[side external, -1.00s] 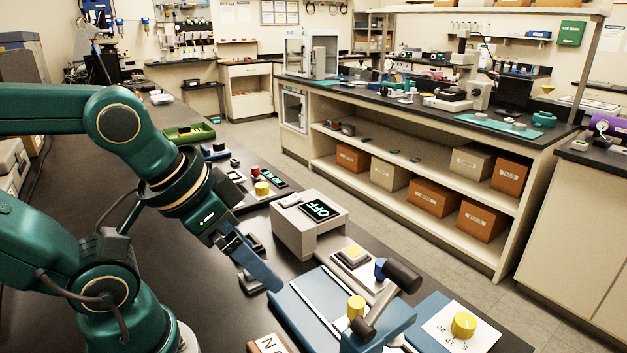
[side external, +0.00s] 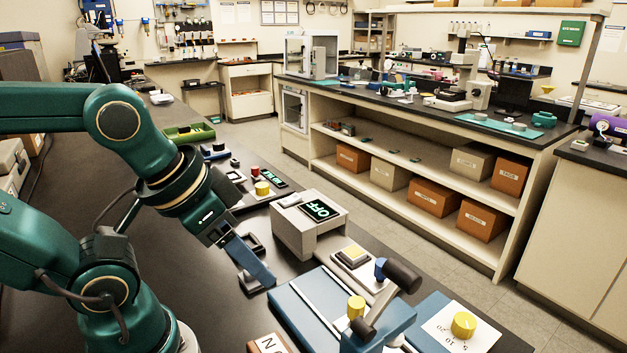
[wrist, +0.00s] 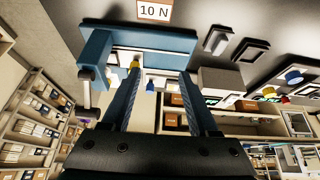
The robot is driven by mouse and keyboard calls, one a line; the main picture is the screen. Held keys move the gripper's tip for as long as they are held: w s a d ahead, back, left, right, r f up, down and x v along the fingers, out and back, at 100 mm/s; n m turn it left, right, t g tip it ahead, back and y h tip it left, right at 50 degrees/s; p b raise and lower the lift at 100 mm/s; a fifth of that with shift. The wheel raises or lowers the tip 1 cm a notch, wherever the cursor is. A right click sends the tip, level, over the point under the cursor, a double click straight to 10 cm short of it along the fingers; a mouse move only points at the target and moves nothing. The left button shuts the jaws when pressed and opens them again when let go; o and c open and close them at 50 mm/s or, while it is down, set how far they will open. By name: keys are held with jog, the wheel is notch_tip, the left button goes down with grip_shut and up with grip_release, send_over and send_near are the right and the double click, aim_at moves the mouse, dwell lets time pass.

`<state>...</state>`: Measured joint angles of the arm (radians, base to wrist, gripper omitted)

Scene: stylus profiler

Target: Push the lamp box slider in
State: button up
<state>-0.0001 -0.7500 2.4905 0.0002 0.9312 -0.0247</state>
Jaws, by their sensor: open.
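The lamp box (side external: 300,238) is a pale grey block on the dark bench, with a black display (side external: 320,209) on top reading OFF in green. A light grey raised piece (side external: 288,200), perhaps the slider, sits on its top at the left; I cannot tell its travel. My gripper (side external: 268,281) is open and empty, pointing down left of and nearer the camera than the box, apart from it. Its two blue fingers (wrist: 160,75) spread wide in the wrist view. A pale block, likely the lamp box (wrist: 220,80), shows there right of the fingers.
A blue profiler base (side external: 290,310) with a yellow knob (side external: 356,307) and a dark-handled lever (side external: 400,276) stands close to my fingertips. Dark frames (side external: 250,245) lie on the bench beside my gripper.

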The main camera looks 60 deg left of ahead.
jog(key=w+r+n, duration=0.1)
jog(key=w+r, duration=0.5)
jog(key=r, duration=0.1)
jog(key=n+g, duration=0.2)
jog(key=g, duration=0.3)
send_over(382, 263)
notch_tip(382, 263, down, 13)
jog(key=shift+f, duration=2.8)
grip_shut()
jog(key=shift+r, duration=0.1)
